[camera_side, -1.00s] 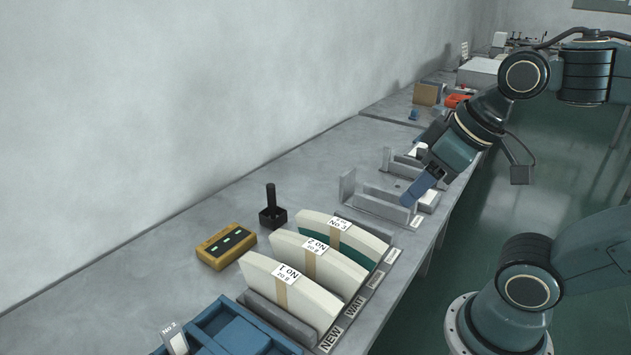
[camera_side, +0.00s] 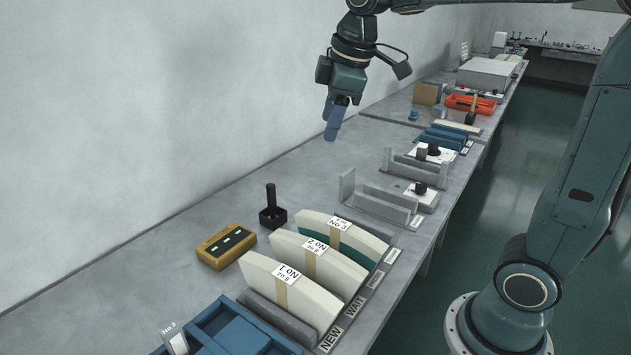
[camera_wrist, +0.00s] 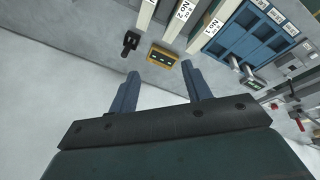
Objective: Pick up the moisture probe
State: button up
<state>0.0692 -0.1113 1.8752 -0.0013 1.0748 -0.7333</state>
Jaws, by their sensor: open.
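The moisture probe appears to be the black upright handle (camera_side: 270,198) standing in a small black square holder (camera_side: 273,217) on the bench, left of the paper stacks. It also shows as a small black shape in the wrist view (camera_wrist: 129,43). A yellow box (camera_side: 226,246) with green displays sits close beside it, in front and to the left. My gripper (camera_side: 332,128) is open and empty, with its blue fingers pointing down, high above the bench and farther back than the probe. In the wrist view the open fingers (camera_wrist: 160,83) have nothing between them.
Labelled white stacks (camera_side: 291,288) stand in grey slots right of the probe. A blue tray (camera_side: 232,331) lies at the near end. Grey brackets (camera_side: 380,203) stand farther back. The wall (camera_side: 130,110) runs along the left; bench between wall and probe is clear.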

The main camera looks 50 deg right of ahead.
jog(key=w+d+f+n, duration=0.2)
jog(key=w+n, duration=0.1)
jog(key=w, duration=0.5)
jog(key=n+g, duration=0.3)
jog(key=n, duration=0.6)
send_near(269, 185)
jog(key=shift+s+f, duration=0.1)
jog(key=shift+f, duration=0.3)
jog(key=shift+f, duration=0.1)
jog(key=shift+f, duration=4.2)
jog(key=shift+d+f, duration=0.2)
jog(key=shift+f, duration=2.4)
